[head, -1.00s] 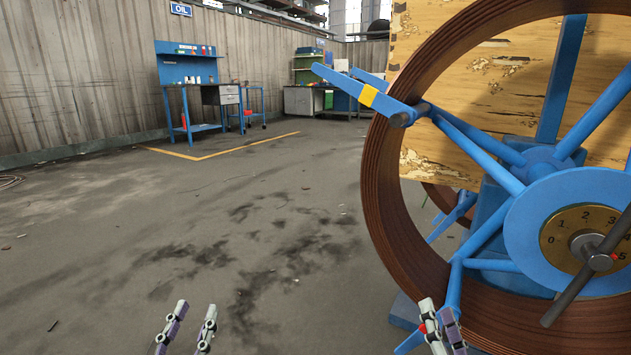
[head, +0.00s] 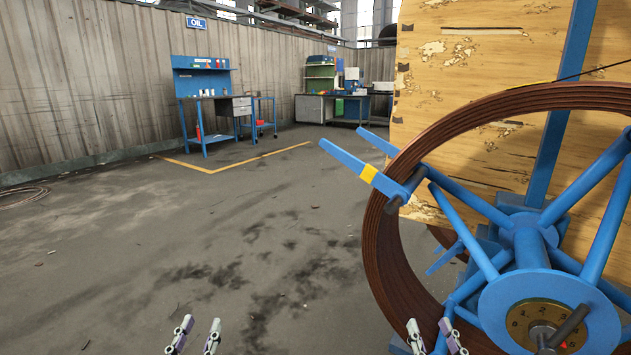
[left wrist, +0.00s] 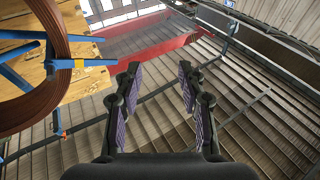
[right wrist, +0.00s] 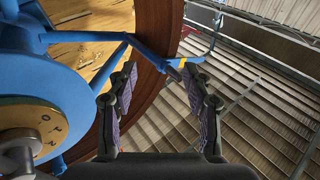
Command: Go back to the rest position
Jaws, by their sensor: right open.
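My left gripper (head: 195,333) is low in the head view, left of the middle, over the bare floor. In the left wrist view its fingers (left wrist: 160,85) are spread with nothing between them. My right gripper (head: 430,330) is low in the head view, in front of the left side of the spiral pipe wheel. In the right wrist view its fingers (right wrist: 162,90) are apart and empty. The brown spiral pipe (head: 385,250) is coiled on a blue spoked wheel with a blue hub (head: 490,315) and a numbered brass dial (head: 525,318).
A blue arm with a yellow band (head: 368,173) sticks out left from the wheel. A worn wooden panel (head: 470,85) stands behind it. A blue workbench (head: 205,100) and more benches (head: 335,107) stand far back. The floor (head: 200,240) on the left is open.

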